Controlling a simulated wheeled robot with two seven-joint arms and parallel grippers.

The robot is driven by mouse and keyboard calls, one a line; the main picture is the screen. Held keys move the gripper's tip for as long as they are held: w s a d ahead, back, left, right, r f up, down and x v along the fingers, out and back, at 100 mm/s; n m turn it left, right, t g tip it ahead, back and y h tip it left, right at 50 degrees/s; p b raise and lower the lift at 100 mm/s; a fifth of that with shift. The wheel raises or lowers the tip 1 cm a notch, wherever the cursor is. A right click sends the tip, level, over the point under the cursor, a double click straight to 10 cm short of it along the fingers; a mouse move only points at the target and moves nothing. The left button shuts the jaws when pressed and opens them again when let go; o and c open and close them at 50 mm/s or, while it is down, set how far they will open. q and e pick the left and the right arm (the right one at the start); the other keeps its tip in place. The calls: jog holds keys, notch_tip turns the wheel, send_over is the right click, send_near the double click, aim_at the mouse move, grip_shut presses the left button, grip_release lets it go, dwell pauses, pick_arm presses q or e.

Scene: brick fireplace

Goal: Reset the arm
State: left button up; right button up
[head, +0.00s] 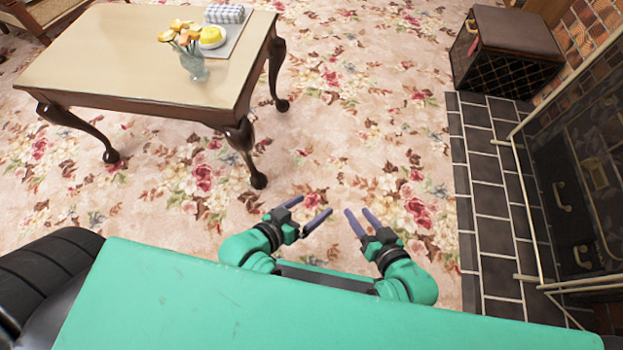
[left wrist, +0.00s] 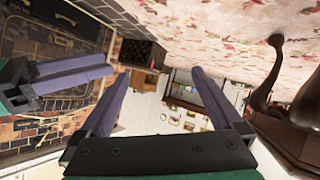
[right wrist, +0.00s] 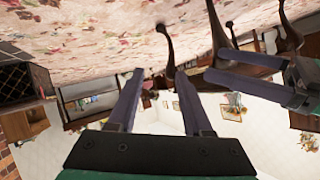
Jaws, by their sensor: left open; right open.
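My left gripper (head: 305,213) is open and empty in the head view, held above the carpet just beyond my green body. My right gripper (head: 358,220) is open and empty a little to the right of it. The two are close together but apart. In the left wrist view my left gripper's fingers (left wrist: 160,98) stand apart with nothing between them, and a finger of my other gripper shows at the left. In the right wrist view my right gripper's fingers (right wrist: 158,98) are also spread and empty.
A wooden table (head: 110,55) stands at the upper left with a vase of flowers (head: 192,65), a yellow item (head: 212,37) and a checked cloth roll (head: 225,13). A dark box (head: 505,50) and the fireplace screen (head: 560,190) are right. Flowered carpet (head: 360,110) between is clear.

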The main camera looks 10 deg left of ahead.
jog(key=shift+s, duration=0.1)
pick_arm(q)
jog(key=s+a+r+g+y+p, duration=0.2)
jog(key=s+a+g+y+p, duration=0.4)
jog(key=s+a+p, duration=1.3)
jog(key=s+g+p, duration=0.2)
jog(key=g+p, duration=0.1)
jog(key=p, duration=1.3)
jog(key=shift+s+a+r+y, duration=0.15)
jog(key=shift+s+a+y, duration=0.2)
jog(key=shift+s+y, duration=0.05)
pick_arm(e)
jog(key=s+d+r+g+h, duration=0.2)
jog(key=s+d+g+h, duration=0.4)
jog(key=s+d, duration=1.3)
jog(key=s+g, duration=0.2)
jog(key=g, duration=0.1)
jog(key=shift+s+d+r+h, duration=0.15)
jog(key=shift+s+d+h, duration=0.15)
jog(key=shift+s+h, duration=0.1)
